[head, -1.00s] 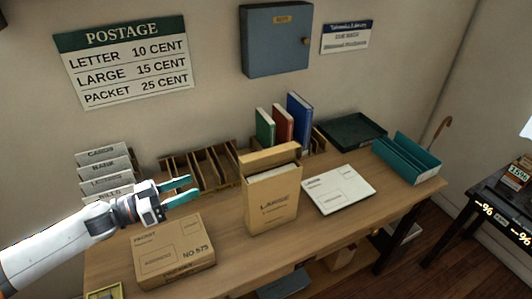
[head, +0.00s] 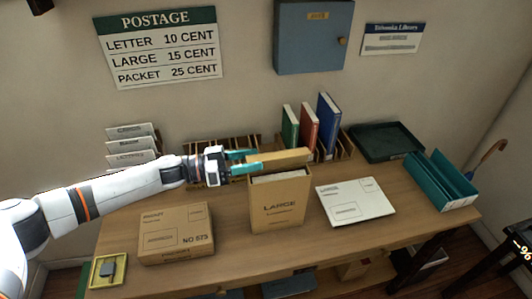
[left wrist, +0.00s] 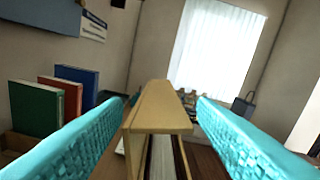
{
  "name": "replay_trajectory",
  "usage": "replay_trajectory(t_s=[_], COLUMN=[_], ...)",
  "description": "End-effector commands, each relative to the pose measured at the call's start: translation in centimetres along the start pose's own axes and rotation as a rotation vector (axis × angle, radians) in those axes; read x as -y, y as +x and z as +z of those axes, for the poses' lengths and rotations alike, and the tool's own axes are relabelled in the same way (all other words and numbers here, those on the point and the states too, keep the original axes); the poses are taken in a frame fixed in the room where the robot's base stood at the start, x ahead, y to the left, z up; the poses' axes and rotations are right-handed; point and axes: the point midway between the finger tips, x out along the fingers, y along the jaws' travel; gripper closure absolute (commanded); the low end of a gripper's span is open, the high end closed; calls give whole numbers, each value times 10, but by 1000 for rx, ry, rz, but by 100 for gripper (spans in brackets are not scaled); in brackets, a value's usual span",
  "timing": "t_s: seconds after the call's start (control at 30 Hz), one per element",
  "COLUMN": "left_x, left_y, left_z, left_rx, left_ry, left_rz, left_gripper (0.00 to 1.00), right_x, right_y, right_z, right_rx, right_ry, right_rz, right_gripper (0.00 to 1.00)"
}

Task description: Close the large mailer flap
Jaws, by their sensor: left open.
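The large mailer (head: 278,207) stands upright on the wooden table, a tan box marked LARGE. Its flap (head: 279,160) stands raised at the back of its top, and pale contents show in the opening. My left gripper (head: 262,160) is open, with its teal fingers at the left end of the flap. In the left wrist view, the mailer flap (left wrist: 158,108) lies between the two spread fingers, with a gap on each side. I cannot tell from this whether either finger touches it. My right gripper is in neither current view.
A brown packet box (head: 176,233) lies left of the mailer, and a white envelope (head: 354,201) lies right. Several books (head: 309,126) stand behind in a rack. A teal holder (head: 440,181) and a dark green tray (head: 386,142) are at the right.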

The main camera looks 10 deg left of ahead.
Motion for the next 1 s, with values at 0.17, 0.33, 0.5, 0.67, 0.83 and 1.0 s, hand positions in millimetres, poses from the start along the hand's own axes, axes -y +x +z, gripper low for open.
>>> replay_trajectory(t_s=[0.17, 0.33, 0.5, 0.67, 0.83, 1.0], left_x=[1, 0, 0, 0, 0, 0], left_y=[29, 41, 43, 43, 43, 42], left_z=[1, 0, 0, 0, 0, 0], left_rx=[0, 0, 0, 0, 0, 0], left_ry=[-1, 0, 0, 0, 0, 2], left_rz=[-1, 0, 1, 0, 0, 0], left_gripper=[47, 47, 47, 51, 78, 89], right_x=[9, 16, 16, 16, 15, 10], right_y=[-9, -12, -11, -11, -11, -11], right_z=[-1, -2, -2, -2, -2, -1], right_rx=[-3, -4, -4, -4, -4, -3], right_ry=[-3, -2, -1, -1, 0, 2], right_rz=[-11, -19, -20, -20, -18, -13], right_gripper=[52, 52, 52, 52, 52, 52])
